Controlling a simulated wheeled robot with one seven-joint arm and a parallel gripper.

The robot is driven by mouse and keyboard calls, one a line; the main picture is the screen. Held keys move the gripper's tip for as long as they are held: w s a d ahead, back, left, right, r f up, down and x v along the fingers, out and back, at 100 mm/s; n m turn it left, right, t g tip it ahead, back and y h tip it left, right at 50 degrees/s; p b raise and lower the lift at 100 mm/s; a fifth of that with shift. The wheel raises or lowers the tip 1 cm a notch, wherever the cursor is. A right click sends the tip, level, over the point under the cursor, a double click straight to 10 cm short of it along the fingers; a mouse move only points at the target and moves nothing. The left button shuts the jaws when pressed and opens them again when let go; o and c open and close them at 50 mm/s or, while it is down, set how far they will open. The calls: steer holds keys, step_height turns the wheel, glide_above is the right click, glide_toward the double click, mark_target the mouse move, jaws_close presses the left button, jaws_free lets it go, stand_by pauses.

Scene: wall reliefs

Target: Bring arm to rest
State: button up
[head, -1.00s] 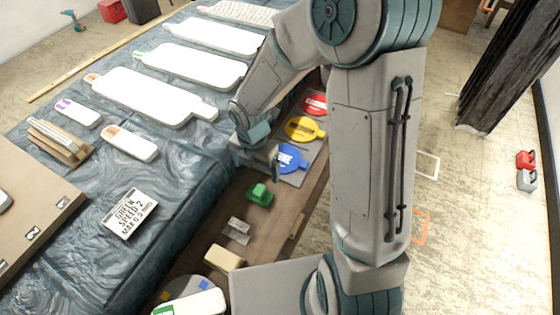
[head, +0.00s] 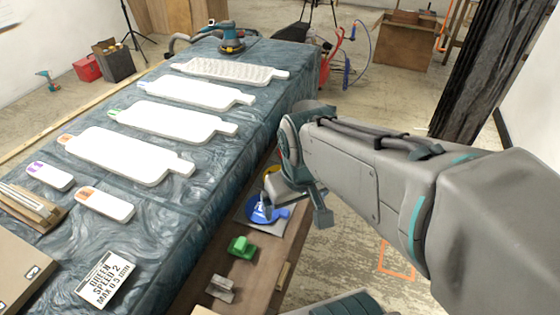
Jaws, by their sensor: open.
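My arm reaches in from the right in the head view, its forearm raised and roughly level. My gripper (head: 297,198) hangs at its end, beyond the right edge of the blue-draped table and over the brown side shelf. It is open, and I see nothing held in it. A blue disc-shaped paddle (head: 262,210) lies on the shelf below and left of it. A yellow paddle (head: 271,170) is mostly hidden behind the gripper.
White relief panels (head: 130,155) lie on the draped table (head: 190,225). A green block (head: 241,247) and a grey metal piece (head: 221,288) sit on the shelf. A polisher (head: 231,42) stands at the table's far end. Floor beyond the shelf is partly clear.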

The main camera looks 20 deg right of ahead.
steer(key=shift+s+d+r+m, duration=0.15)
steer(key=shift+s+r+m, duration=0.2)
steer(key=shift+m, duration=0.45)
steer(key=shift+s+r+p, duration=0.1)
steer(key=shift+r+p, duration=0.35)
steer(key=shift+p, duration=0.1)
